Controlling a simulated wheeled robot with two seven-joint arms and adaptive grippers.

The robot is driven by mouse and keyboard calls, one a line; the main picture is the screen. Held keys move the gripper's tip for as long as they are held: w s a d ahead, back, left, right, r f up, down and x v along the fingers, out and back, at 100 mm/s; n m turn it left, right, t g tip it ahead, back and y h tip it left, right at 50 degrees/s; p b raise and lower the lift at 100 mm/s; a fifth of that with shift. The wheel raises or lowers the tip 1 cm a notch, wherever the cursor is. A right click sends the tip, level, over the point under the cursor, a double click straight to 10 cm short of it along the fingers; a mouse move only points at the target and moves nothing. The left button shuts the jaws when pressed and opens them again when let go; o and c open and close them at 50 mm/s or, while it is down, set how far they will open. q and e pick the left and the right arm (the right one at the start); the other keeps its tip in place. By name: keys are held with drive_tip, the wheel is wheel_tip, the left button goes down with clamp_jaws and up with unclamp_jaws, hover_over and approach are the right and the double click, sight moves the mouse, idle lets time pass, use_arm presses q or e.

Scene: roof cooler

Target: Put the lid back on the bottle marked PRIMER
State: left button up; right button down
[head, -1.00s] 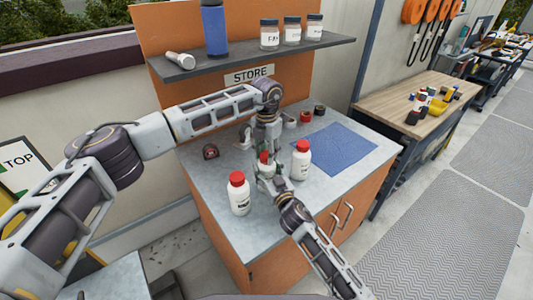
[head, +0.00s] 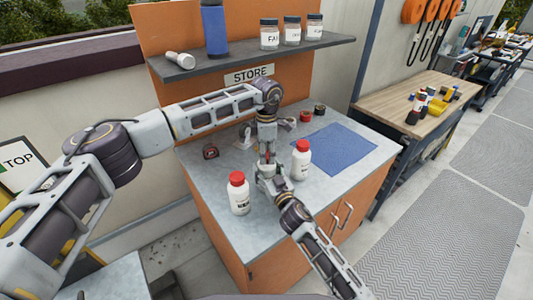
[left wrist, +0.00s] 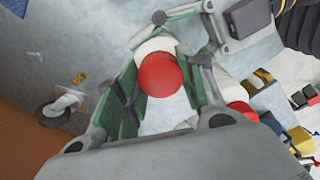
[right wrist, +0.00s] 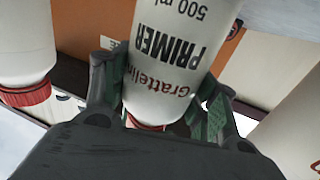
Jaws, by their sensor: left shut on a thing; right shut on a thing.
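The bottle marked PRIMER (right wrist: 165,55) is white and appears upside down in the right wrist view. My right gripper (right wrist: 160,110) is shut around it; in the head view this gripper (head: 268,173) hides most of the bottle. A red lid (left wrist: 168,74) sits between the green-padded fingers of my left gripper (left wrist: 165,80), which is shut on it. White bottle surface shows beneath the lid. In the head view my left gripper (head: 267,152) is directly above my right one. I cannot tell whether the lid touches the neck.
Two more white bottles with red lids stand on the counter (head: 225,175), one to the left (head: 239,193) and one to the right (head: 301,160), close to my grippers. A blue mat (head: 340,148) lies at right. A tape measure (head: 210,152) lies at left. A shelf (head: 240,62) overhangs behind.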

use_arm(q)
drive_tip(key=m, duration=0.6)
drive_tip(key=shift+w+a+m, duration=0.1)
drive_tip(key=shift+m, duration=0.3)
drive_tip(key=o, duration=1.2)
drive_tip(key=shift+r, duration=0.1)
drive_tip(key=shift+r, duration=5.9)
use_arm(e)
drive_tip(key=shift+c, duration=1.8)
unclamp_jaws()
drive_tip(key=shift+s, duration=0.1)
